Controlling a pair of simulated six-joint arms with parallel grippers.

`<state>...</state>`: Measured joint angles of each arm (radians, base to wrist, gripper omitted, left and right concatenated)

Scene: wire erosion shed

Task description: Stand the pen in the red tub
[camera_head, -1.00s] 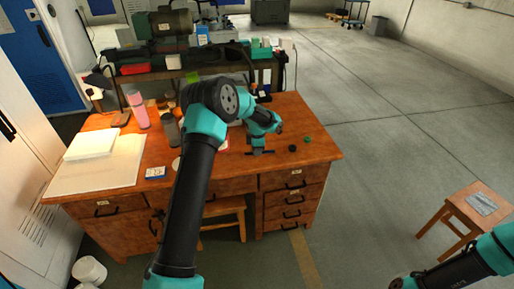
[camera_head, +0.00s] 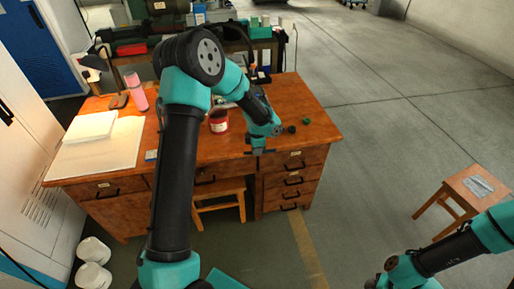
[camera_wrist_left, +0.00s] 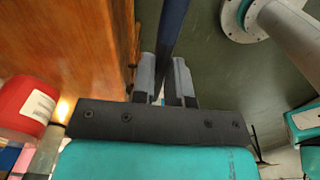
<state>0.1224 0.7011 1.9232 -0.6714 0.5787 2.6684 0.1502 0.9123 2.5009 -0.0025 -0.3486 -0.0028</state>
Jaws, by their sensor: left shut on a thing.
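The red tub (camera_head: 219,122) stands on the wooden desk, with a white label on its side; my left arm partly covers it. It also shows at the left edge of the left wrist view (camera_wrist_left: 20,98). My left gripper (camera_head: 259,151) is at the desk's front edge, right of the tub and nearer to me. In the left wrist view its fingers (camera_wrist_left: 166,82) are shut on the pen (camera_wrist_left: 173,25), a long dark blue shaft running up out of the picture. The pen cannot be made out in the head view. My right gripper is out of view.
A black piece (camera_head: 292,129) and a green piece (camera_head: 307,121) lie right of my left gripper. A pink bottle (camera_head: 138,92), a lamp (camera_head: 100,72) and white papers (camera_head: 92,128) are on the desk's left. A stool (camera_head: 470,195) stands at the right.

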